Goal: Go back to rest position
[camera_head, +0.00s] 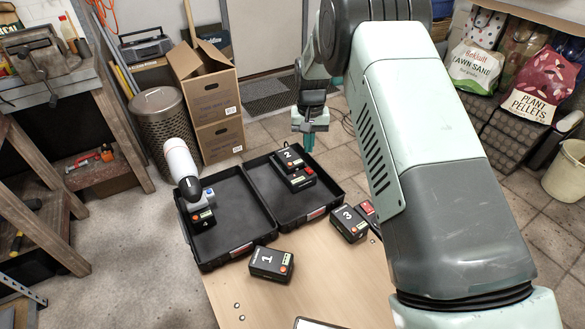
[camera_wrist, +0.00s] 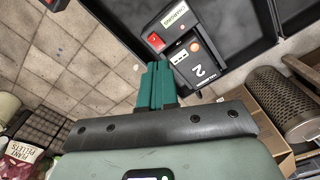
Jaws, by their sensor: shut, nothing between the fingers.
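My gripper (camera_head: 308,141) is raised just beyond the far side of the open black case (camera_head: 243,212), with its fingers pointing down. In the wrist view its green fingers (camera_wrist: 157,72) are together with nothing between them. Battery 2 (camera_head: 290,158) is in the right half of the case, at a black unit with a red switch (camera_head: 302,179). In the wrist view battery 2 (camera_wrist: 200,68) appears close to the fingertips, apart or touching I cannot tell. A white-and-black tool (camera_head: 182,165) with battery 4 (camera_head: 203,217) lies in the left half.
Battery 1 (camera_head: 270,264) and battery 3 (camera_head: 348,222) are on the wooden table (camera_head: 325,285). Another red-switched unit (camera_head: 366,209) is beside battery 3, partly hidden by my arm. A mesh bin (camera_head: 162,120) and cardboard boxes (camera_head: 208,95) stand behind the case. A workbench is at left.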

